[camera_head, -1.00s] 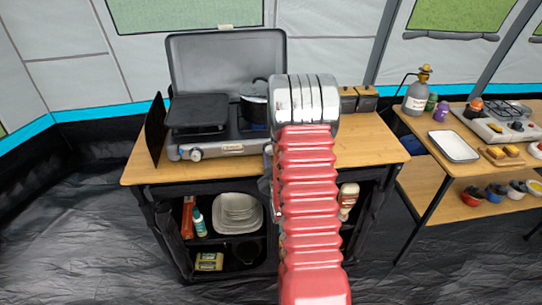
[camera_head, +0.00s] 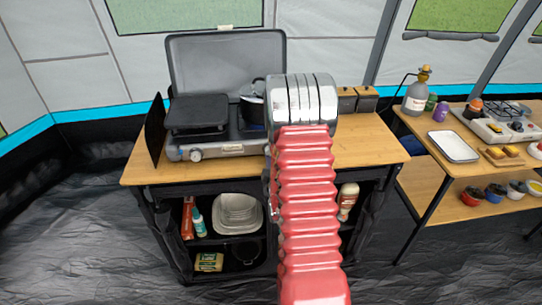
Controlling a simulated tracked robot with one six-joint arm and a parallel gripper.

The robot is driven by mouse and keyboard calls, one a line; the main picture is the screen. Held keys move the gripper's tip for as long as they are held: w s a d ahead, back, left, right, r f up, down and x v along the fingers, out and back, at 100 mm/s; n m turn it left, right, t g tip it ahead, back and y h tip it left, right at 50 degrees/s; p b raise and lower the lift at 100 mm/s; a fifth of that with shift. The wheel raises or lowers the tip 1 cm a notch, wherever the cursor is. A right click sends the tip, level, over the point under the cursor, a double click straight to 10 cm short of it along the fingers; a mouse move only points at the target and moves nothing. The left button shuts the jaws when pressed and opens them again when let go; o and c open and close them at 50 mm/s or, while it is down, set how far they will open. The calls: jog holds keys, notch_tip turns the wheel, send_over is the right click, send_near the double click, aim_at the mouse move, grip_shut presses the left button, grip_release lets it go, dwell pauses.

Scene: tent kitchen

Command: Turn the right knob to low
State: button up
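The two-burner camp stove (camera_head: 232,149) stands on the wooden tabletop with its grey lid (camera_head: 228,68) raised. Its left knob (camera_head: 196,154) shows on the front panel. The right knob is hidden behind my red arm and its silver wrist part, so I cannot see its setting. A dark griddle (camera_head: 197,112) lies on the left burner. A dark pot (camera_head: 254,103) stands on the right burner, partly covered by my wrist. My gripper is hidden by my arm near the stove's right front; its fingers do not show.
The wooden tabletop (camera_head: 372,146) is bare to the right of my arm. Two small dark boxes (camera_head: 357,99) stand at its back. A side table at right holds a tray (camera_head: 453,146), a grey bottle (camera_head: 415,97) and another stove (camera_head: 497,122). Shelves below hold dishes (camera_head: 236,212).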

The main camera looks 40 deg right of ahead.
jog(key=shift+a+f, duration=0.2)
jog(key=shift+a, duration=0.05)
jog(key=o, duration=0.7)
jog(key=shift+c, duration=0.2)
jog(key=o, duration=0.4)
jog(key=shift+d, duration=0.1)
jog(key=shift+d, duration=0.1)
